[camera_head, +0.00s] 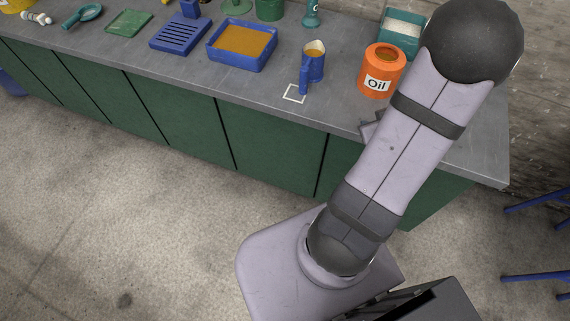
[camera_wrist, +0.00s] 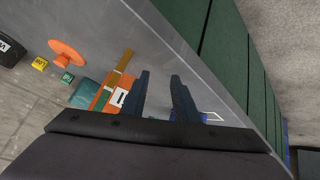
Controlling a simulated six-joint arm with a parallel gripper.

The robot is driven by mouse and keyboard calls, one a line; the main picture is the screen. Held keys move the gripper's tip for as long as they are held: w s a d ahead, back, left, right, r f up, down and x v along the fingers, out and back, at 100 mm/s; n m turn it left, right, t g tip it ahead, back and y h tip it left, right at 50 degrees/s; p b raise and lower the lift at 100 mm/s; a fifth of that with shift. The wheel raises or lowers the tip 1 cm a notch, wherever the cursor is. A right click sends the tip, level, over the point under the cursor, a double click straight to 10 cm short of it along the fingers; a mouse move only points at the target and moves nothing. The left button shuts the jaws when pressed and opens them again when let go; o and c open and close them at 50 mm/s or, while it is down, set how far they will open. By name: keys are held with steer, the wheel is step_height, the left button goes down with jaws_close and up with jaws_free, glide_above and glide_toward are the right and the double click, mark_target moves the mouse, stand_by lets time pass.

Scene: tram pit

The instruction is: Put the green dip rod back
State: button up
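The orange can marked Oil (camera_head: 381,72) stands on the bench to the left of my arm. In the wrist view the orange can (camera_wrist: 103,97) is left of the fingers, with a yellow-brown strip (camera_wrist: 125,60) by it. A blue jug (camera_head: 314,64) with amber liquid stands near a white square outline (camera_head: 293,94).
A blue tray of amber liquid (camera_head: 212,55), a blue slotted rack (camera_head: 180,46) and a green mat (camera_head: 129,22) lie along the bench. A teal container (camera_head: 399,46) stands behind the can. An orange disc-topped thing (camera_wrist: 66,52) and small yellow block (camera_wrist: 40,64) show in the wrist view.

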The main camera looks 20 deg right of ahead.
steer(key=s+a+r+g+y, duration=0.1)
steer(key=a+g, duration=0.1)
steer(key=a, duration=0.7)
steer(key=s+a+r+g+y, duration=0.1)
steer(key=s+a+r+g, duration=0.1)
steer(key=a, duration=0.8)
steer(key=s+a+r+n+g+y, duration=0.1)
steer(key=s+a+r+g, duration=0.1)
steer(key=a, duration=0.8)
steer(key=shift+s+a+r+g+y, duration=0.2)
steer(key=shift+r+g+y, duration=0.1)
steer(key=shift+g, duration=0.5)
steer(key=shift+f, duration=0.15)
